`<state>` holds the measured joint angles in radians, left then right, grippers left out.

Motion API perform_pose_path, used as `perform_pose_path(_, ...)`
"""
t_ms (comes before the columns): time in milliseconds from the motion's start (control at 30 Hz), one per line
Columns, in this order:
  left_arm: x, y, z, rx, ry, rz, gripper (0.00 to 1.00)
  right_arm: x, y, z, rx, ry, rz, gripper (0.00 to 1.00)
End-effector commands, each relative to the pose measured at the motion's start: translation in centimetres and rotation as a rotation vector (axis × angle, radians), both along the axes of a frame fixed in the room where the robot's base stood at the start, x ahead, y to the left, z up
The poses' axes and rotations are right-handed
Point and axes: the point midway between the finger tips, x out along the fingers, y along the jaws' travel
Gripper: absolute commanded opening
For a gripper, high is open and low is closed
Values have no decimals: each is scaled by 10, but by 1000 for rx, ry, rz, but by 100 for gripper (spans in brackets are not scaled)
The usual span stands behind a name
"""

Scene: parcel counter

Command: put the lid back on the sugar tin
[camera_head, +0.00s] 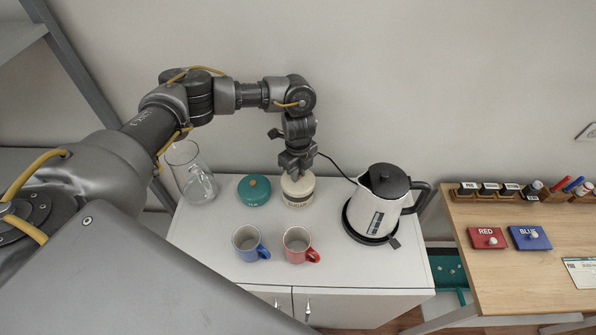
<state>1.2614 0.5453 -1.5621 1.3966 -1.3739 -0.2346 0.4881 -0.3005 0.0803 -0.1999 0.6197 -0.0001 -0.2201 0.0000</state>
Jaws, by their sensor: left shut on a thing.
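The cream sugar tin (298,203), with dark lettering on its front, stands at the back of the white cabinet top. My left gripper (295,175) points down right above it and is shut on the lid's knob, which the fingers hide. The cream lid (306,184) is at the mouth of the tin. I cannot tell whether it sits fully on the rim or is a little above it. My right gripper is not in view.
A teal tea tin (254,190) stands close left of the sugar tin, and a glass jug (197,185) farther left. A kettle (380,200) is to the right. A blue mug (247,242) and a red mug (298,243) stand in front. The front right of the cabinet top (380,275) is clear.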

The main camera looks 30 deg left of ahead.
Motion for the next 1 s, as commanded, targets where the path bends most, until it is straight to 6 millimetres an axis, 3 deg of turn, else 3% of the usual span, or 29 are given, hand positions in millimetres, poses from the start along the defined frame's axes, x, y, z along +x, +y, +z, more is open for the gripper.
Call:
perform_pose_path(167, 0, 0, -19, 0, -1, 0, 0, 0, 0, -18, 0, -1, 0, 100)
perform_pose_path(367, 0, 0, -30, -1, 0, 1, 0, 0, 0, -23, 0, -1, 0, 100)
perform_pose_path(1000, 1, 1, -31, 0, -1, 1, 0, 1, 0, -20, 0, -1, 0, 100)
